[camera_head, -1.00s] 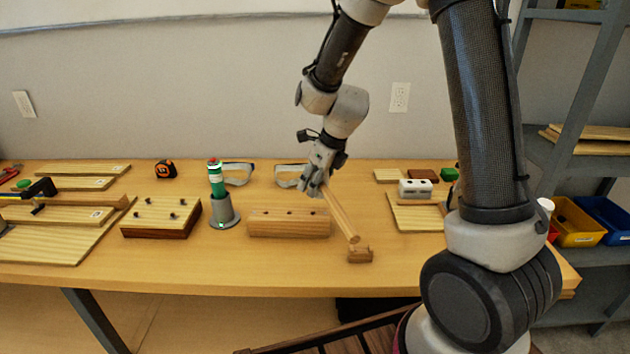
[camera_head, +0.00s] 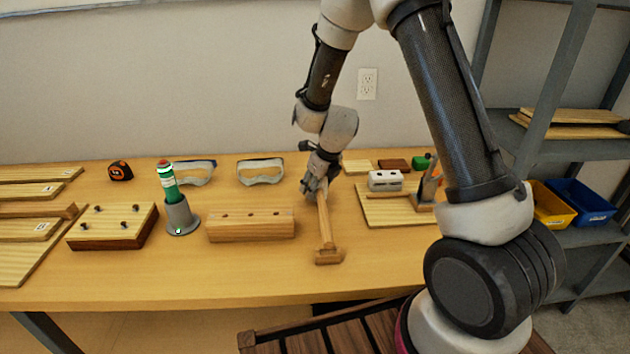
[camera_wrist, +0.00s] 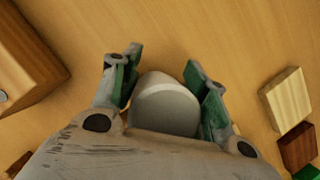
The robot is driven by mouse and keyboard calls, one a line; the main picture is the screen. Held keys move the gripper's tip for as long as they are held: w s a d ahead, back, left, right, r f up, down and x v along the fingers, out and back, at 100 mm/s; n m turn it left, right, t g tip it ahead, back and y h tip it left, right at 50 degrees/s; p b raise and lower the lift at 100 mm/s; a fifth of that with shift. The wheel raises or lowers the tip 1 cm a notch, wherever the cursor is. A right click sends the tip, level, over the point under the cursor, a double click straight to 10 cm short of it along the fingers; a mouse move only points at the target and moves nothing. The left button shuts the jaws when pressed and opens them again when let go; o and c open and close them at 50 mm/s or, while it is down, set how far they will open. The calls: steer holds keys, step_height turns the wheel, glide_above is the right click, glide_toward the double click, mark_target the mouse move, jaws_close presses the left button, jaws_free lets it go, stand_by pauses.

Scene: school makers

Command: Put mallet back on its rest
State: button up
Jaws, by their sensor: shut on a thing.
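The mallet is a pale wooden handle (camera_head: 325,225) with a small wooden block-like head (camera_head: 328,257) at its near, lower end. My gripper (camera_head: 318,188) is shut on the handle's far, upper end. The handle slopes down toward the front of the bench. Whether the head touches the tabletop I cannot tell. In the wrist view my gripper's green-padded fingers (camera_wrist: 163,80) flank a pale rounded thing (camera_wrist: 165,103); the wooden head does not show clearly there. I cannot identify the mallet's rest for certain.
A wooden block with dark holes (camera_head: 252,225) lies left of the mallet. Safety goggles (camera_head: 261,171) lie behind it. A board (camera_head: 385,212) with a white holed block (camera_head: 385,180) is to the right. The bench front (camera_head: 230,275) is clear.

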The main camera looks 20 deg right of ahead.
steer(key=shift+f, duration=0.3)
steer(key=shift+f, duration=0.45)
stand_by(0.4)
steer(key=o, duration=1.5)
